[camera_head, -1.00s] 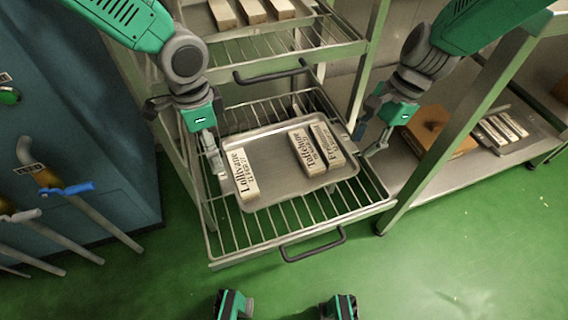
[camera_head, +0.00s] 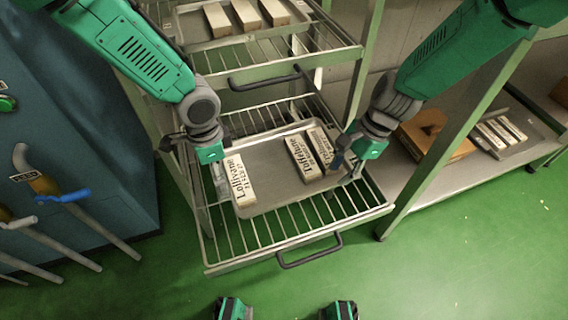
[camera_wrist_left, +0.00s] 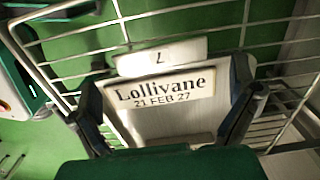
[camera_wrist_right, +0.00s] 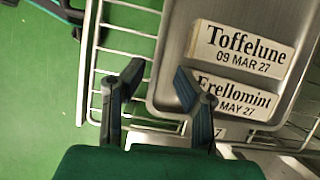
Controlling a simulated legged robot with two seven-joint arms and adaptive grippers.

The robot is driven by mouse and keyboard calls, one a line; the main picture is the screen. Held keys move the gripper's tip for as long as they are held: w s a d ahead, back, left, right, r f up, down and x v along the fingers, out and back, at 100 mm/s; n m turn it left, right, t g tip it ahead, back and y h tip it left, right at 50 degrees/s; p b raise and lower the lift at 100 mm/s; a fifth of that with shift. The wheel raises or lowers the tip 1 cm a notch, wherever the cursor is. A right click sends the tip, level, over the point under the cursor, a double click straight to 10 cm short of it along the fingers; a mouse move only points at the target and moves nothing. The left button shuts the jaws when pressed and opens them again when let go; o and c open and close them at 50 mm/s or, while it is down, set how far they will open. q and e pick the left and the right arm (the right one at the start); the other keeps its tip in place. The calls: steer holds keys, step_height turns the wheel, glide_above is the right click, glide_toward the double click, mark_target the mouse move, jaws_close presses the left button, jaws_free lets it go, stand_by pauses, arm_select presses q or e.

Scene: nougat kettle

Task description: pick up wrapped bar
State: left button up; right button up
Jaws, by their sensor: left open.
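Three white wrapped bars lie on a metal tray (camera_head: 268,195) on a pulled-out wire rack. The Lollivane bar (camera_head: 240,180) is at the tray's left; it also shows in the left wrist view (camera_wrist_left: 165,95). The Toffelune bar (camera_head: 304,160) and the Frellomint bar (camera_head: 319,142) lie side by side at the right. My left gripper (camera_wrist_left: 165,82) is open, its fingers on either side of the Lollivane bar; contact cannot be told. My right gripper (camera_wrist_right: 158,72) is open at the tray's right edge, one finger close to the Frellomint bar (camera_wrist_right: 235,95).
An upper rack with several pale bars (camera_head: 246,15) stands above behind. The pulled-out rack has a dark front handle (camera_head: 310,252). A shelf at right holds a wooden block (camera_head: 433,130) and another tray of bars. A blue cabinet with pipes stands left.

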mark_target(332, 183)
arm_select(q)
step_height(332, 183, down, 4)
steer(key=shift+r, duration=0.15)
arm_select(e)
steer(key=x, duration=0.3)
steer(key=shift+f, duration=0.35)
arm_select(q)
steer(key=shift+a+f, duration=0.2)
steer(key=shift+f, duration=0.3)
arm_select(e)
steer(key=shift+a+f, duration=0.35)
steer(key=shift+a, duration=0.1)
steer(key=shift+s, duration=0.1)
arm_select(q)
steer(key=shift+d, duration=0.1)
steer(key=c, duration=0.4)
arm_select(e)
steer(key=shift+d, duration=0.15)
steer(key=c, duration=0.4)
arm_select(q)
steer(key=shift+d, duration=0.1)
steer(key=c, duration=0.7)
arm_select(e)
jaws_close()
arm_select(q)
steer(key=c, duration=0.3)
steer(key=shift+r, duration=0.1)
